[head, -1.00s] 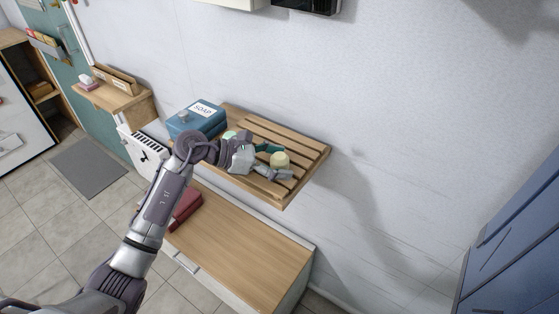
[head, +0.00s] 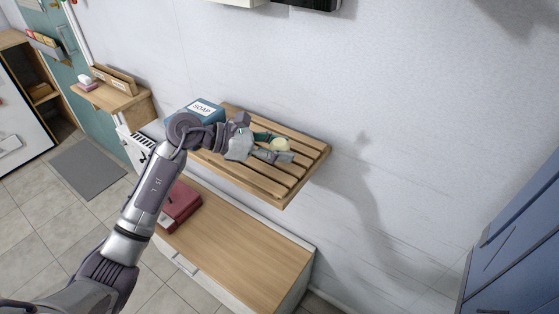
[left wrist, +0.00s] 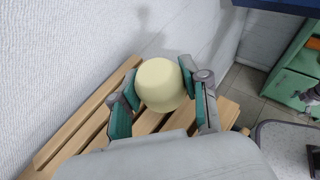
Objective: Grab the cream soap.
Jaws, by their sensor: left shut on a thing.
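The cream soap (head: 281,145) is a pale yellow, rounded piece above the slatted wooden shelf (head: 305,168). My left gripper (head: 279,150) is shut on it. In the left wrist view the soap (left wrist: 160,85) sits between the two teal-padded fingers, with the shelf slats (left wrist: 85,122) behind and below. I cannot tell how far it is from the slats. A blue box labelled SOAP (head: 202,108) stands at the shelf's left end, partly hidden by my left arm. My right gripper is not in view.
Below the shelf is a wooden-topped cabinet (head: 238,243) with a dark red item (head: 182,208) on it. The white wall (head: 400,110) is right behind the shelf. A blue cabinet (head: 515,245) stands at the right. The shelf's right end is clear.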

